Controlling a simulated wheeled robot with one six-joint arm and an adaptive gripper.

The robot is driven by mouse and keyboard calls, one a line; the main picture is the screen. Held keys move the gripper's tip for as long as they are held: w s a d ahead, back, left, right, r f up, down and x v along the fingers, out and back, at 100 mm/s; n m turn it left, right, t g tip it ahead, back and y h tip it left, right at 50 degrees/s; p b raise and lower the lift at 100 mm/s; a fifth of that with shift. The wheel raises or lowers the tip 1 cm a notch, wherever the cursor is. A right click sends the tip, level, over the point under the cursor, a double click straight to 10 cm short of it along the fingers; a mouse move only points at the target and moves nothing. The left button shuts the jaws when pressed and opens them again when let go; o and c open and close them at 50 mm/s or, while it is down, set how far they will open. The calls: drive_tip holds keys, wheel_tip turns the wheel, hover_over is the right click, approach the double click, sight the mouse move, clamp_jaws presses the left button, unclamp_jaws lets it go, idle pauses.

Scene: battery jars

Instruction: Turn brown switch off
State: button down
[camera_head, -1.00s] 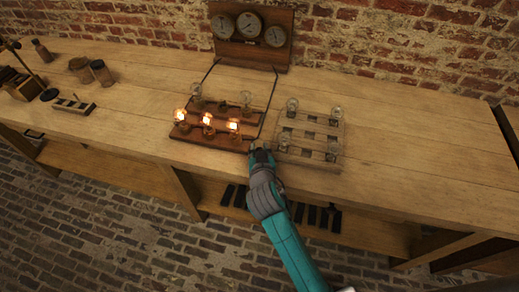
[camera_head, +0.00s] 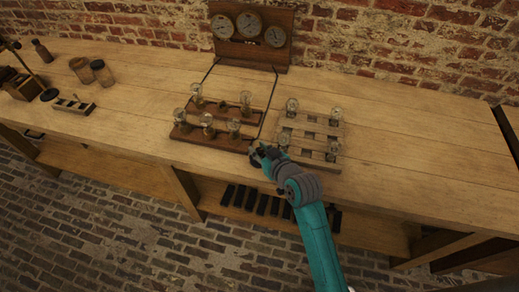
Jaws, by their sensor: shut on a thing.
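All three are dark. My gripper (camera_head: 256,153) is at the right end of the front brown board, shut on the brown switch there. The gripper covers the switch, so its lever position cannot be seen.
A pale wooden board (camera_head: 304,147) with several bulbs sits just right of my gripper. A gauge panel (camera_head: 250,52) stands behind, with rods running down to the brown boards. Jars (camera_head: 102,72) stand at left. The bench's right side is clear.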

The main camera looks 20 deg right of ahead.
idle(0.4)
drive_tip(key=c, duration=0.9)
unclamp_jaws()
drive_tip(key=shift+o, duration=0.2)
drive_tip(key=v, duration=1.2)
